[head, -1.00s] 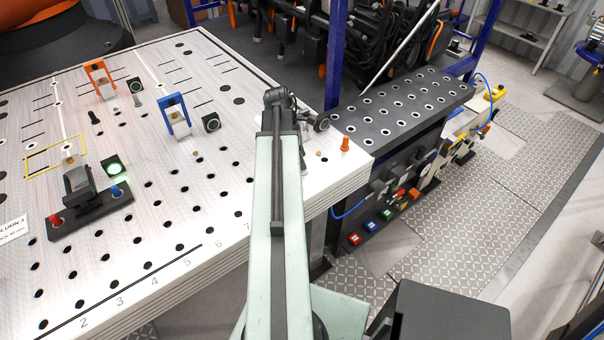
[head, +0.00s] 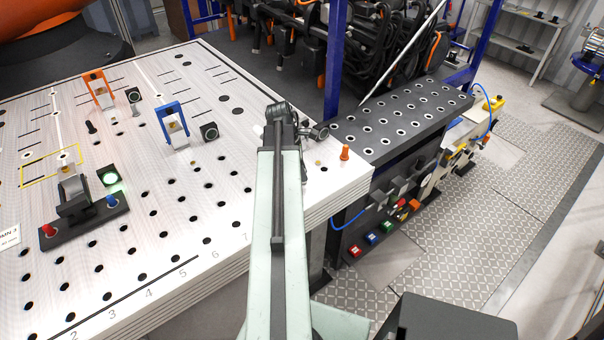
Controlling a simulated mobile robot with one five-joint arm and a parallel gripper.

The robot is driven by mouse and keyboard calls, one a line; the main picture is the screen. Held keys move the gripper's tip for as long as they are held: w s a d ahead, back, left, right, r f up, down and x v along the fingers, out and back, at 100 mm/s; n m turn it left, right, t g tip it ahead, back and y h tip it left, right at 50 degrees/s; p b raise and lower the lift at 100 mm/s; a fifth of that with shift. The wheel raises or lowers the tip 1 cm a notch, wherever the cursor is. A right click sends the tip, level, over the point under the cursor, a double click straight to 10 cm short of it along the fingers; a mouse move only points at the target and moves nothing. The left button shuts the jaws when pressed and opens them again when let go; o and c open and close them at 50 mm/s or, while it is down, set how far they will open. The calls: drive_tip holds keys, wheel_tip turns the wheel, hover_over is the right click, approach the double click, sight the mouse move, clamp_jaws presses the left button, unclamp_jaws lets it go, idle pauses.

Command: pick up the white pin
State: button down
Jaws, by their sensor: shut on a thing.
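My gripper (head: 287,118) is at the far end of my pale green arm, over the right part of the white perforated table (head: 215,260). Its fingers are mostly hidden behind my wrist. A small whitish bit, which looks like the end of the white pin (head: 258,129), shows just left of the wrist. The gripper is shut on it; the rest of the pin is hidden. Whether the pin touches the table cannot be seen.
An orange pin (head: 345,152) stands near the table's right corner, close to my gripper. A blue bracket (head: 171,122), an orange bracket (head: 98,88) and a black fixture (head: 78,203) with red and blue knobs stand left. A dark perforated bench (head: 405,115) adjoins on the right.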

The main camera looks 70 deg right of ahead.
wheel_tip(320, 180, up, 10)
drive_tip(key=p, duration=0.9)
drive_tip(key=shift+f, duration=0.15)
